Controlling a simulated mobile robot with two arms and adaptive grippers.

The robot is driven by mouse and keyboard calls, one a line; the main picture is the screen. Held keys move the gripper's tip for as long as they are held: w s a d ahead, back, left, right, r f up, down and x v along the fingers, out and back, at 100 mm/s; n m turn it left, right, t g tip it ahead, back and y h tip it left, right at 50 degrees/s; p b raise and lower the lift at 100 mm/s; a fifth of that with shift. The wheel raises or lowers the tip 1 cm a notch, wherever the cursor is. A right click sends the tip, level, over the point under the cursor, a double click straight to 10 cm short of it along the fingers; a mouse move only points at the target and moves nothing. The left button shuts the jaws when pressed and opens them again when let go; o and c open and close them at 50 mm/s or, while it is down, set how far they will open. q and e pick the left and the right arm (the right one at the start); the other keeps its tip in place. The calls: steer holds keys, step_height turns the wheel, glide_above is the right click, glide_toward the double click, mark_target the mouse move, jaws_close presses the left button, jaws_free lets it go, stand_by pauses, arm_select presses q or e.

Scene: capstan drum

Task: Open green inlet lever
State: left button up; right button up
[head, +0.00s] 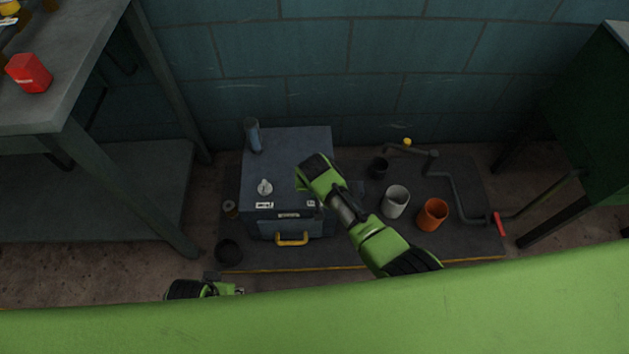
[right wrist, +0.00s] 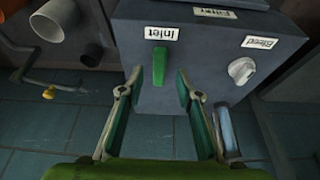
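The green inlet lever (right wrist: 159,66) shows in the right wrist view on the grey box (right wrist: 210,50), below the label reading "Inlet" (right wrist: 162,33). In the head view my right arm hides the lever. My right gripper (right wrist: 159,77) is open, with its fingertips on either side of the lever and visible gaps between. In the head view my right gripper (head: 308,172) is over the right part of the box (head: 285,150). My left gripper (head: 222,289) is low at the left, partly hidden by my green body; its fingers are too small to read.
A white knob (right wrist: 242,71) sits by the "Bleed" label (right wrist: 259,42). The box has a yellow handle (head: 292,239). A grey cup (head: 395,201), an orange cup (head: 432,214) and a crank pipe (head: 446,185) stand right of it. A bench (head: 60,110) stands at the left.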

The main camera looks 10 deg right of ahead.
steer(key=v, duration=0.8)
steer(key=shift+s, duration=0.1)
stand_by(0.4)
steer(key=s+d+f+n+g, duration=0.1)
steer(key=s+d+f, duration=0.3)
steer(key=s, duration=0.5)
steer(key=s+d+f+n, duration=0.1)
steer(key=s+d, duration=0.5)
steer(key=s, duration=0.2)
steer(key=s+d+f+n+g, duration=0.1)
steer(key=s+d+f, duration=0.3)
steer(key=s, duration=0.5)
arm_select(q)
steer(key=s+a+f+g+p, duration=0.1)
steer(key=s+f+p, duration=0.2)
steer(key=s+p, duration=0.6)
steer(key=s+a+f+p, duration=0.2)
steer(key=s+f+p, duration=0.2)
steer(key=s+p, duration=0.5)
steer(key=shift+s+a+f+g, duration=0.2)
steer(key=shift+s+g, duration=0.2)
steer(key=shift+s, duration=0.65)
arm_select(e)
steer(key=s+d+f, duration=0.2)
steer(key=s+f, duration=0.1)
steer(key=s, duration=0.6)
steer(key=s+d+f+g, duration=0.1)
steer(key=s+d+f, duration=0.1)
steer(key=s, duration=0.8)
steer(key=shift+f, duration=0.65)
